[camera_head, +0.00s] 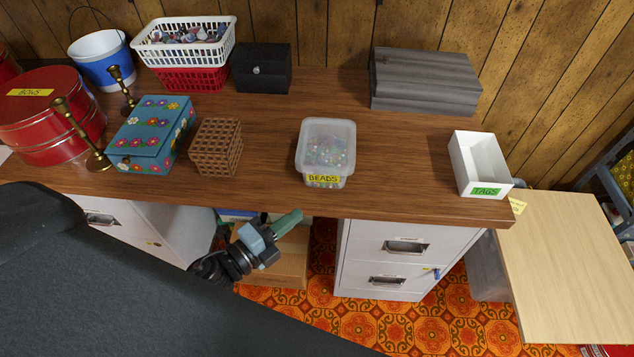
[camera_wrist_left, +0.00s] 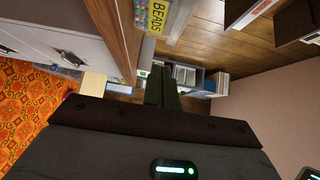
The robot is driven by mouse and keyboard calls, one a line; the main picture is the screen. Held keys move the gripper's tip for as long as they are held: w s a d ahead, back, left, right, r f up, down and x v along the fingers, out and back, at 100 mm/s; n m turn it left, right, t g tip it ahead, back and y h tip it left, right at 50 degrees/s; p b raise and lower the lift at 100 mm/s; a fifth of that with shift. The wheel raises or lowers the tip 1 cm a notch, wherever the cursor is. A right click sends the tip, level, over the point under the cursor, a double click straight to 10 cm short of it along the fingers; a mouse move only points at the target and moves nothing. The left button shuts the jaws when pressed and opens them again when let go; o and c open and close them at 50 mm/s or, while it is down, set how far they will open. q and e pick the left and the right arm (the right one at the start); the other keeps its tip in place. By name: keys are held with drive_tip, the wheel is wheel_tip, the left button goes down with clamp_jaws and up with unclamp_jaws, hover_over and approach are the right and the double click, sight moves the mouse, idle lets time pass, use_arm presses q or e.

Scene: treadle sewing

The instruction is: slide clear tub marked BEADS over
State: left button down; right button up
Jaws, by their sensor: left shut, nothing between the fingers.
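The clear tub marked BEADS (camera_head: 326,150) stands upright on the wooden desk top (camera_head: 400,165), with coloured beads inside and a yellow label on its front. It also shows at the top of the left wrist view (camera_wrist_left: 152,22), cut off by the frame edge. My left gripper (camera_head: 297,218) is shut and empty, just in front of the desk's front edge, below and left of the tub and not touching it. In the left wrist view its closed fingers (camera_wrist_left: 161,85) point towards the desk edge area. My right gripper is in neither view.
A white bin marked TAGS (camera_head: 477,165) stands right of the tub, with clear desk between. A woven box (camera_head: 215,147) and flowered box (camera_head: 150,135) stand to its left. A grey wooden box (camera_head: 424,80) is behind. Filing cabinet drawers (camera_head: 395,250) support the desk.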

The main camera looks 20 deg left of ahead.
sight(327, 155)
use_arm(q)
drive_tip(key=x, duration=0.3)
drive_tip(key=a+x, duration=0.1)
drive_tip(key=x, duration=0.2)
drive_tip(key=p+x, duration=0.1)
drive_tip(key=x, duration=0.2)
drive_tip(key=shift+w+a, duration=0.2)
drive_tip(key=shift+w, duration=0.45)
drive_tip(key=shift+w+a, duration=0.25)
drive_tip(key=shift+w, duration=0.35)
